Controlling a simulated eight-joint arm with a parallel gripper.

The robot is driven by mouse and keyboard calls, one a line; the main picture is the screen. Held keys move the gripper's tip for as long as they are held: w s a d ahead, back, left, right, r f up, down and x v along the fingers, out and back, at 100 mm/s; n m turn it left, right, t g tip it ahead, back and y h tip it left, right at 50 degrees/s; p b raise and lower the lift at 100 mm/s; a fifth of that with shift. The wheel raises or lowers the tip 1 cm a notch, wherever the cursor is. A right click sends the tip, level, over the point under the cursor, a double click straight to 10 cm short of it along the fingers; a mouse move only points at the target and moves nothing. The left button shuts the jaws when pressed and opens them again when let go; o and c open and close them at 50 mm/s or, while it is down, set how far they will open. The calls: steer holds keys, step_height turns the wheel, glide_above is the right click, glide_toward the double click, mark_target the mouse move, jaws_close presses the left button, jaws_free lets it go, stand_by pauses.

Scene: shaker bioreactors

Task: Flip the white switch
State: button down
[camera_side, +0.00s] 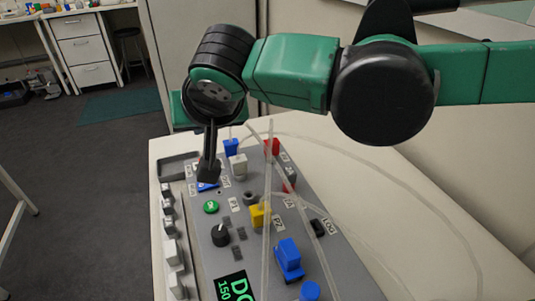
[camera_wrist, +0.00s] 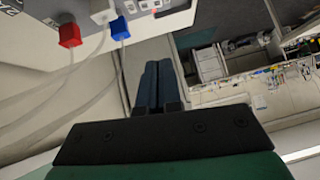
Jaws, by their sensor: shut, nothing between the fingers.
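My gripper (camera_side: 209,172) is shut and empty, pointing down over the far left part of the grey control panel (camera_side: 200,240). Its dark fingers also show together in the wrist view (camera_wrist: 158,85). A small white and red part (camera_side: 197,167) shows just left of the fingertips, and a blue part (camera_side: 207,187) shows just below them. I cannot tell for sure which of these is the white switch; the fingers hide part of that spot. I cannot tell whether the fingertips touch the panel.
A green button (camera_side: 211,207), a black knob (camera_side: 221,235) and a yellow block (camera_side: 258,215) are on the panel. A white connector (camera_side: 238,165), a blue one (camera_side: 231,147) and a red one (camera_side: 272,146) stand right of my gripper. Clear tubes (camera_side: 267,230) cross the panel.

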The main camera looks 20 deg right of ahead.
steer(key=shift+a, duration=0.1)
glide_above(196, 162)
steer(key=s, duration=0.2)
steer(key=f, duration=0.4)
steer(key=d+f, duration=0.1)
steer(key=f, duration=0.2)
steer(key=shift+s, duration=0.1)
steer(key=f, duration=0.3)
steer(key=shift+a+f, duration=0.2)
steer(key=shift+a, duration=0.1)
steer(key=shift+f, duration=0.3)
